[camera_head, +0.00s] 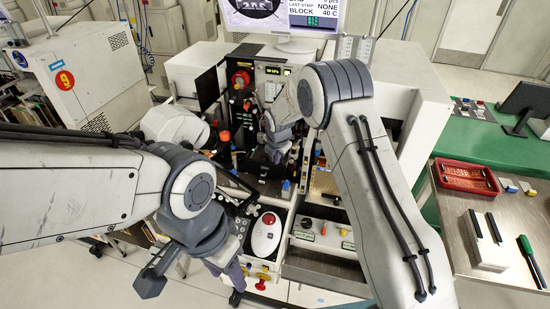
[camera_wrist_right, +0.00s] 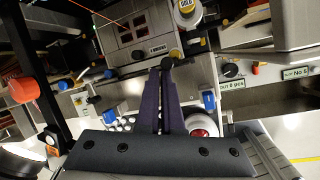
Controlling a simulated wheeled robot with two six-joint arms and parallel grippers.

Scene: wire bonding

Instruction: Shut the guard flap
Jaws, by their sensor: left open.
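I cannot make out the guard flap for certain. A dark bar (camera_wrist_right: 45,75) with an orange-red knob (camera_wrist_right: 22,89) stands at the left of the right wrist view and may be part of it. In the head view an orange knob (camera_head: 225,136) shows on the front of the bonding machine (camera_head: 262,80), left of my right gripper (camera_head: 279,150). In the right wrist view my right gripper (camera_wrist_right: 167,66) has its purple fingers together, with nothing seen between them. My left gripper (camera_head: 238,284) is open, low before the machine and left of the red button; its fingertips are partly unclear.
A white box with a red button (camera_head: 267,220) sits at the machine's front. A drawer-like panel with knobs (camera_head: 322,228) is beside it. A steel bench at right carries a red tray (camera_head: 466,178) and a green-handled tool (camera_head: 525,245). Open floor lies at lower left.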

